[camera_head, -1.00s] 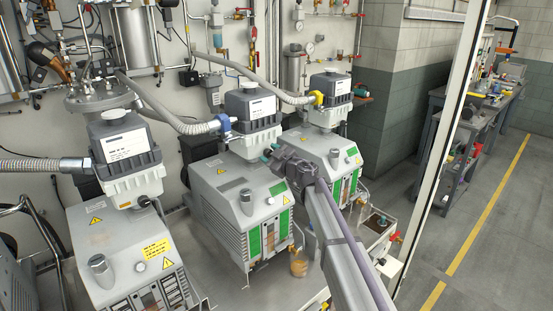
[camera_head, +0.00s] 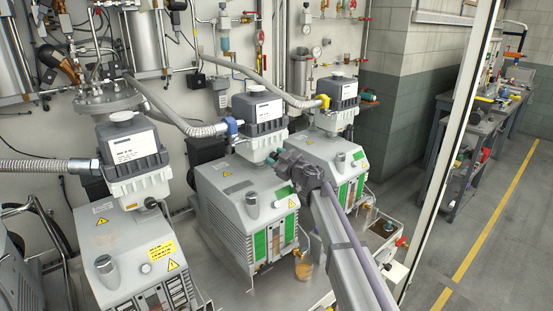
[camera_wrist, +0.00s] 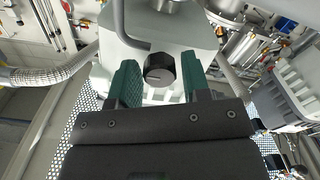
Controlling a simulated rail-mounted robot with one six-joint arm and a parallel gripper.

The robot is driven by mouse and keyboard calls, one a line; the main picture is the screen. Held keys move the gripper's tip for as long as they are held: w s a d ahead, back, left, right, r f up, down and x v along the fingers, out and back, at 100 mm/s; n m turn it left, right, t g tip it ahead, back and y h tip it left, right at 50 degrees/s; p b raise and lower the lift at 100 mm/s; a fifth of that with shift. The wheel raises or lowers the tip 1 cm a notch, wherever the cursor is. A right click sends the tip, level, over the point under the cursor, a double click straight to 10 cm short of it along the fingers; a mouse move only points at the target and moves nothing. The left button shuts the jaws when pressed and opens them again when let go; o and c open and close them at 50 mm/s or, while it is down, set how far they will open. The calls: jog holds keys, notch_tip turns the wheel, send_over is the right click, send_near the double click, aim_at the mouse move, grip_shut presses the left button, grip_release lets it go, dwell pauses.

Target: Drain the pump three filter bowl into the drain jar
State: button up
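Three grey pumps stand in a row: left (camera_head: 125,240), middle (camera_head: 245,200) and right (camera_head: 325,158). I cannot read which is pump three. Each carries a dark-topped filter with a pale bowl, seen on the left (camera_head: 140,186), middle (camera_head: 252,146) and right (camera_head: 333,121). My gripper (camera_head: 272,158) is beside the middle bowl's lower right. In the wrist view its green fingers (camera_wrist: 159,75) are apart, one on each side of a black knob (camera_wrist: 160,68) on a pale body; contact is unclear. A small jar with amber liquid (camera_head: 304,270) stands at the middle pump's front right corner.
Corrugated hoses (camera_head: 195,127) run to the filters. Pipes and valves cover the back wall. A tray with a red-handled valve (camera_head: 402,242) is at the right, near a white post (camera_head: 450,130). A workbench (camera_head: 475,115) stands beyond it. My arm crosses in front of the right pump.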

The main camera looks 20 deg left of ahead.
jog(key=shift+o, duration=1.3)
jog(key=shift+s+d, duration=0.1)
jog(key=shift+v, duration=0.85)
jog(key=v, duration=0.6)
jog(key=shift+r, duration=0.1)
